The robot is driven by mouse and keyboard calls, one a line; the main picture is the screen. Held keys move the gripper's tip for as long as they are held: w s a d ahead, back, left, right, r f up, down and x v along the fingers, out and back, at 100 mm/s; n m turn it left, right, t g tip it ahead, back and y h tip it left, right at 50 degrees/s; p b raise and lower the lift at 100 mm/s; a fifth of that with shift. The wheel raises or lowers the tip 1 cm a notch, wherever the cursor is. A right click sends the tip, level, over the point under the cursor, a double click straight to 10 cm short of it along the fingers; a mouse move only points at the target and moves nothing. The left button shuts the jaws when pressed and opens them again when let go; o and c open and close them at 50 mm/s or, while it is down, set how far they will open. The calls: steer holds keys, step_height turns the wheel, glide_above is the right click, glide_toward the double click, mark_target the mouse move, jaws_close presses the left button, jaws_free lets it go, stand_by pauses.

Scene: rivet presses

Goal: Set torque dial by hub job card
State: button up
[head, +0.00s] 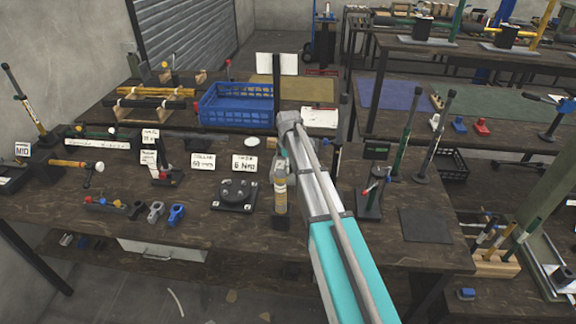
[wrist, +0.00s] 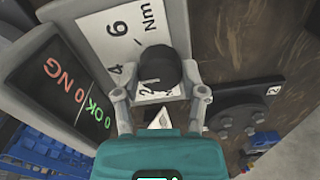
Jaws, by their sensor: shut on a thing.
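My gripper is shut on a dark round knob (wrist: 157,68) in the wrist view, with one finger on each side (wrist: 159,88). The knob stands on a white dial plate (wrist: 105,38) marked 4, 6 and Nm, with a 2 near the knob. Which mark the knob points to cannot be told. Beside the plate, a dark display (wrist: 62,88) shows 0 NG and 0 OK. In the head view, my arm hides the dial. A white card (head: 244,163) on the bench reads 6 Nm; its top line is too small to read surely. Another card (head: 203,162) stands left of it.
A black round fixture (head: 236,194) sits on the bench left of my arm; it also shows in the wrist view (wrist: 240,115). A blue crate (head: 236,104) stands behind. Lever presses (head: 372,192) stand to the right. Clamps, one blue (head: 176,214), lie front left.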

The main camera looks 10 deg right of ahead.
steer(key=shift+w+m, duration=0.1)
steer(key=shift+m, duration=0.2)
steer(key=m, duration=1.1)
stand_by(0.4)
steer(key=o, duration=1.2)
steer(key=shift+c, duration=0.2)
steer(key=shift+r, duration=0.15)
